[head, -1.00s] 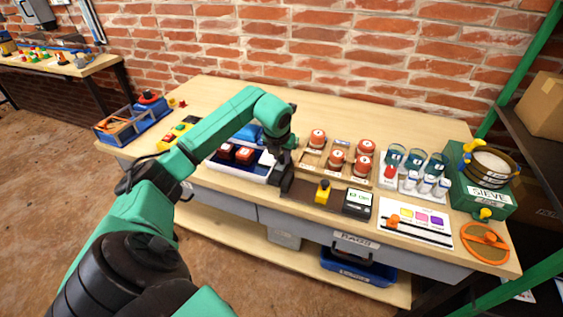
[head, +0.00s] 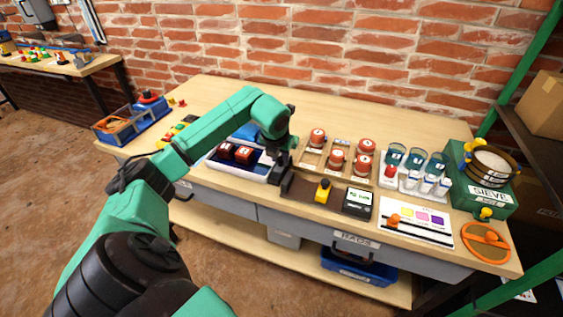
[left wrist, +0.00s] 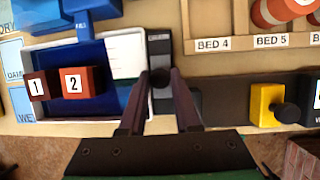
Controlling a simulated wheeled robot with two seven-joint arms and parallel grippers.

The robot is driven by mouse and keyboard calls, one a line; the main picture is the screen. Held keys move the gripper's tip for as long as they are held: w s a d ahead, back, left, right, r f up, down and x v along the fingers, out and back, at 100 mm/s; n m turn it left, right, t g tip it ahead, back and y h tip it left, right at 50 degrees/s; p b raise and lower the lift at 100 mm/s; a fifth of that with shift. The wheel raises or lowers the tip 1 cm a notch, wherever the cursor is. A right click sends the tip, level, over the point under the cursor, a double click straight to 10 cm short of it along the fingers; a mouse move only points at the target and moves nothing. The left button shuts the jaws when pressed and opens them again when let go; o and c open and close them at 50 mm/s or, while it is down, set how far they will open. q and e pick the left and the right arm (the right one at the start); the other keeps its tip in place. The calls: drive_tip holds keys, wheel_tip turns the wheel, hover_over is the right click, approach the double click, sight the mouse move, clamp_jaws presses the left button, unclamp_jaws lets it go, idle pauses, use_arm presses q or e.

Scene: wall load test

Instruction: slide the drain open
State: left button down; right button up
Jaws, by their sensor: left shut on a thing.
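A white-rimmed tray (head: 238,174) with a blue basin stands left of my left gripper (head: 286,186). Its basin holds red blocks marked 1 (left wrist: 38,86) and 2 (left wrist: 78,81). At its right end, in the left wrist view, is a dark grey slide strip (left wrist: 160,46) with a small dark knob (left wrist: 160,77), apparently the drain slide. The fingertips of my left gripper (left wrist: 162,74) are closed around this knob. In the head view, the gripper and arm hide the knob. I cannot tell how far the drain is open. My right gripper is not in view.
Right of the gripper are a yellow block with a black knob (head: 323,191) and a dark display box (head: 357,203). A wooden rack (head: 312,166) with red-topped jars stands behind. The back of the tabletop (head: 330,115) is clear.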

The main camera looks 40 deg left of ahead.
use_arm(q)
drive_tip(key=shift+s+d+b, duration=0.25)
drive_tip(key=shift+s+b, duration=0.05)
drive_tip(key=shift+s, duration=0.35)
drive_tip(key=shift+s+d+b, duration=0.2)
drive_tip(key=shift+s+b, duration=0.1)
drive_tip(key=shift+s, duration=0.35)
drive_tip(key=c, duration=0.7)
unclamp_jaws()
drive_tip(key=shift+r, duration=0.1)
wheel_tip(320, 180, up, 7)
drive_tip(key=p, duration=0.5)
